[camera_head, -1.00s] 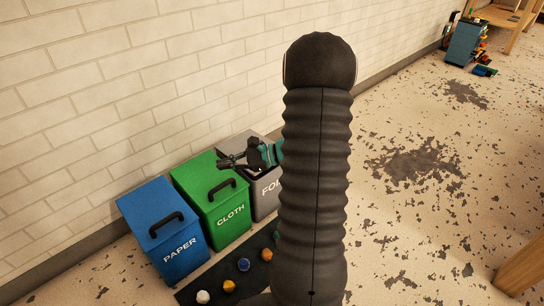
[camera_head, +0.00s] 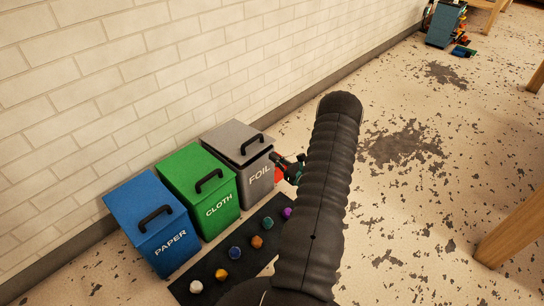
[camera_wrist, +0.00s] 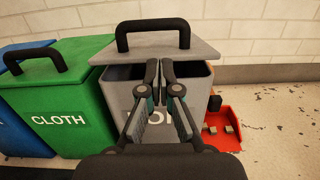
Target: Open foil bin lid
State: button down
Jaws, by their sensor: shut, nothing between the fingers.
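The grey foil bin (camera_head: 258,182) stands at the right end of a row of bins by the wall. Its grey lid (camera_head: 228,137) with a black handle (camera_head: 252,144) sits ajar on top, and a dark gap shows under its front edge. In the wrist view the lid (camera_wrist: 152,42) is above and behind the fingertips, and the bin front (camera_wrist: 197,100) is partly hidden by the fingers. My gripper (camera_wrist: 159,66) is shut and empty in front of the gap, apart from the handle. In the head view my gripper (camera_head: 290,166) is right of the bin.
The green cloth bin (camera_head: 215,208) and blue paper bin (camera_head: 160,235) stand to the left, lids on. A dark mat (camera_head: 215,258) with several coloured balls lies in front. A red tray (camera_wrist: 225,125) with small blocks is right of the foil bin.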

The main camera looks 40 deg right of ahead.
aim_at(260, 150)
jog(key=w, duration=0.8)
jog(key=shift+a+r, duration=0.35)
